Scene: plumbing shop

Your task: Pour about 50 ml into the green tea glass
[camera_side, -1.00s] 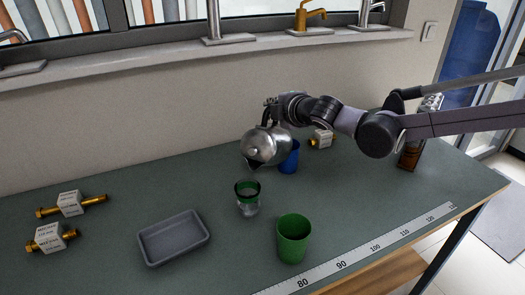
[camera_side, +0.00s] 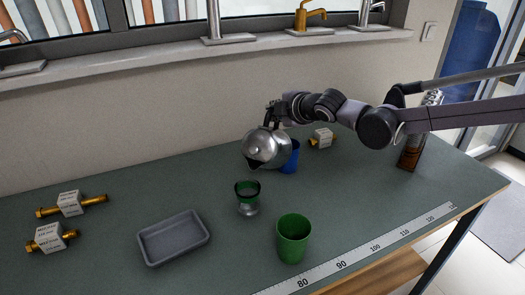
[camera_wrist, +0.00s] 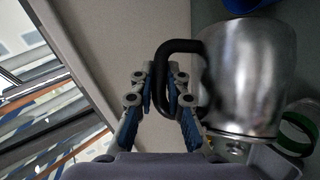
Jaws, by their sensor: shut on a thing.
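My gripper (camera_side: 272,112) is shut on the black handle (camera_wrist: 180,47) of a steel pot (camera_side: 267,148), which also shows in the wrist view (camera_wrist: 245,75). The pot hangs above the table, tilted with its dark spout side down and to the left. The green tea glass (camera_side: 248,197) is a small clear-footed glass with a green band, upright just below and left of the spout. Part of a green ring (camera_wrist: 297,130) shows beside the pot in the wrist view. No stream is clearly visible, and the liquid level cannot be read.
A green cup (camera_side: 293,238) stands in front of the glass; a blue cup (camera_side: 290,160) stands close behind the pot. A grey tray (camera_side: 173,238) lies at left. Labelled brass fittings (camera_side: 70,204) lie far left. A ruler strip (camera_side: 375,247) runs along the front edge.

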